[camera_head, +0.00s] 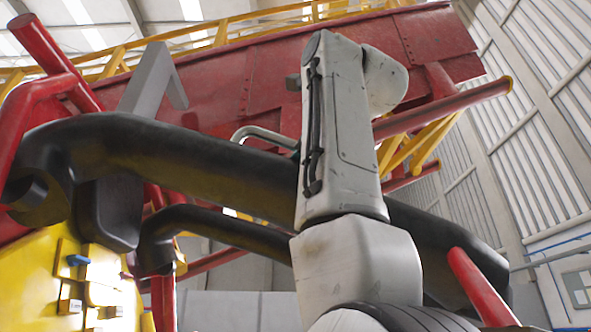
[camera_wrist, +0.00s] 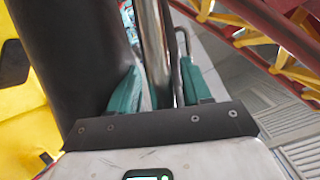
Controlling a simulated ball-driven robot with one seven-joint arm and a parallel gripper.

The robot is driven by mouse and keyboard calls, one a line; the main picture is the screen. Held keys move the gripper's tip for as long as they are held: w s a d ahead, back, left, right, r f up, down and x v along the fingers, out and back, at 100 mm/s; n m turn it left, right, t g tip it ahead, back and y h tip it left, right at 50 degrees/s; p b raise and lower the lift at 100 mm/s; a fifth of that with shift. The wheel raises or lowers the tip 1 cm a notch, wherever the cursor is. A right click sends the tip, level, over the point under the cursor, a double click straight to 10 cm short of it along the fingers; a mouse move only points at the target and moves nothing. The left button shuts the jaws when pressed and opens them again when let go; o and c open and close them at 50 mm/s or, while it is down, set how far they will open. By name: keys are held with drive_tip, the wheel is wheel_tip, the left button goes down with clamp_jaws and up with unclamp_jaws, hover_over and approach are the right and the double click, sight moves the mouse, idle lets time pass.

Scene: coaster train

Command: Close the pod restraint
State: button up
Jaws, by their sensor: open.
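The pod restraint (camera_head: 170,158) is a thick black padded bar crossing the head view from left to lower right, partly hidden behind my arm. A second, lower black bar (camera_head: 215,225) runs below it. A bent silver handle (camera_head: 262,132) shows behind the upper bar, left of my arm. In the wrist view, a black padded part (camera_wrist: 65,60) fills the left side and an upright metal tube (camera_wrist: 153,45) stands beside it. My gripper (camera_wrist: 158,88) is open, its teal fingers either side of the tube. Whether they touch it cannot be told. The head view hides my gripper.
Red tubes (camera_head: 478,288) stand in front at lower right, and others are at upper left. A yellow panel (camera_head: 40,275) with small blocks is at lower left. Red track beams (camera_head: 250,85) with yellow rails lie behind. A corrugated wall (camera_head: 540,110) is at right.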

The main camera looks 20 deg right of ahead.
drive_tip(key=shift+w, duration=0.1)
clamp_jaws()
idle(0.4)
